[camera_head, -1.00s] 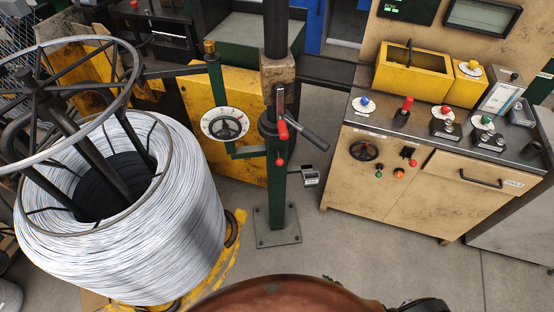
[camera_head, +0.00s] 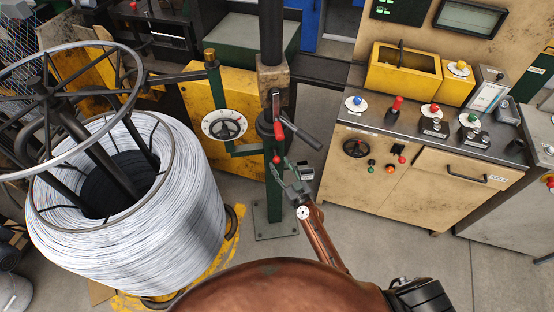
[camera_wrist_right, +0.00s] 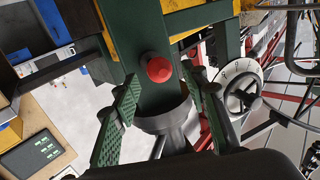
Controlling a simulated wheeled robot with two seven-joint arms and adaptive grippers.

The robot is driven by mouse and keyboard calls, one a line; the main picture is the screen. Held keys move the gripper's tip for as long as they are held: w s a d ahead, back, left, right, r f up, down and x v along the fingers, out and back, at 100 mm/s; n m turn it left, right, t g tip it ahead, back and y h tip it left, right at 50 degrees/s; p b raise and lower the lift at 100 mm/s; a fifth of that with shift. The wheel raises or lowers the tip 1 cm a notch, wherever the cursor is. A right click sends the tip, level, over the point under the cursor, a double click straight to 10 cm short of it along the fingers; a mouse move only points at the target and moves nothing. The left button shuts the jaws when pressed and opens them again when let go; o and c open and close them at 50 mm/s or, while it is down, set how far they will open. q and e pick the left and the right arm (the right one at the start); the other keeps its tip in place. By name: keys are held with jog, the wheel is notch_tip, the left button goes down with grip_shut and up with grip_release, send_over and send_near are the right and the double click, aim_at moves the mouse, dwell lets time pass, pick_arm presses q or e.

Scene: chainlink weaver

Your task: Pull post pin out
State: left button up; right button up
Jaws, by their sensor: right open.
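The post pin shows as a round red knob (camera_head: 276,160) on the green post (camera_head: 275,205), below the red-handled lever. In the right wrist view the red knob (camera_wrist_right: 158,68) faces the camera on the green post, between and beyond the two finger pads. My right gripper (camera_head: 287,172) is open just in front of the knob; its green ribbed fingers also show in the right wrist view (camera_wrist_right: 160,80), one on each side of the knob. I see no contact with it. The pin's shaft is hidden behind the knob. My left gripper is not in view.
A red lever (camera_head: 278,130) and a grey handle (camera_head: 300,135) sit on the post just above the pin. A white dial (camera_head: 224,125) is left of it. A large wire coil (camera_head: 185,220) stands at left, a control cabinet (camera_head: 430,175) at right.

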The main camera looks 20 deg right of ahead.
aim_at(278, 162)
jog(key=shift+w+a, duration=0.2)
jog(key=shift+w, duration=0.75)
jog(key=shift+w+a, duration=0.15)
jog(key=shift+w, duration=0.8)
grip_shut()
jog(key=shift+s, duration=0.1)
